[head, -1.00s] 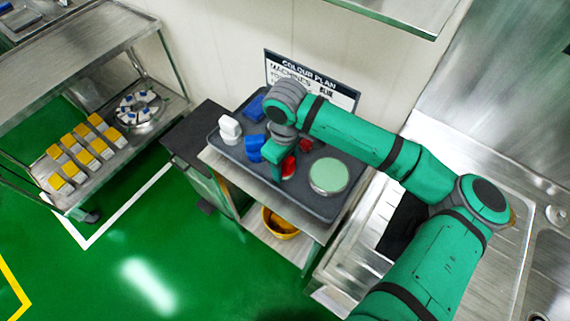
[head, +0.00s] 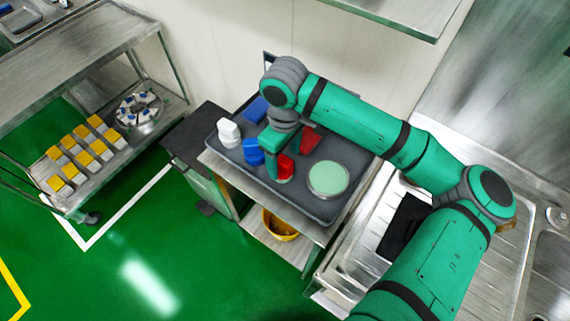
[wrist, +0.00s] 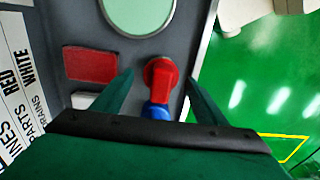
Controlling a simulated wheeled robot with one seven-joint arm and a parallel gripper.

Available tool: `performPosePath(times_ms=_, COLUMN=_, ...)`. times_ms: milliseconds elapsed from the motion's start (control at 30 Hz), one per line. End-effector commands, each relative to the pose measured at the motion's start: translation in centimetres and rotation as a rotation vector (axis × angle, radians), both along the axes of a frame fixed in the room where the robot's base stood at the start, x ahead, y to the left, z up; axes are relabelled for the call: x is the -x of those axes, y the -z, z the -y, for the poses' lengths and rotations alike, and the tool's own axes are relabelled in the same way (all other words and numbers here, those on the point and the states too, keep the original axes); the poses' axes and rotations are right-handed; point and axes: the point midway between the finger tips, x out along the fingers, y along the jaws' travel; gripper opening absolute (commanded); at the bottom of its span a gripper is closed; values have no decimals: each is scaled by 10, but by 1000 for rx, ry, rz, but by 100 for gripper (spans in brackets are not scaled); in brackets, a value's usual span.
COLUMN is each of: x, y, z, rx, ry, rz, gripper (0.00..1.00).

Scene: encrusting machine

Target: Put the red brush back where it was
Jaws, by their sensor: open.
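A red piece with a round base and a raised handle, which looks like the red brush (head: 286,168), stands on the dark grey tray (head: 322,214). In the wrist view the brush (wrist: 163,78) shows between the two fingers of my gripper (wrist: 164,84). The fingers are apart, with a visible gap on each side of it. In the head view my gripper (head: 273,160) is low over the tray and partly hides the brush.
A pale green disc (head: 328,178) lies close to the brush. A blue piece (head: 253,151), a blue block (head: 257,108) and a white piece (head: 229,133) share the tray. A sign (wrist: 18,85) stands along the tray's edge. A shelf cart (head: 88,60) is at left.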

Motion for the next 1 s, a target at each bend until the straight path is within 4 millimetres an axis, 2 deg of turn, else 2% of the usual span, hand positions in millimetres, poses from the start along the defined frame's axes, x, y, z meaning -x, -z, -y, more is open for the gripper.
performPosePath(times_ms=33, x=-1, y=-12, z=0, rx=0, ry=-1, rz=3, gripper=66)
performPosePath(times_ms=200, x=-1, y=-44, z=1, rx=1, ry=-1, rz=3, gripper=66)
performPosePath(times_ms=400, x=-1, y=-66, z=1, rx=1, ry=0, rz=2, gripper=66)
performPosePath(times_ms=567, x=-1, y=-72, z=1, rx=3, ry=1, rz=2, gripper=66)
performPosePath(times_ms=1000, x=-1, y=-72, z=2, rx=3, ry=0, rz=2, gripper=66)
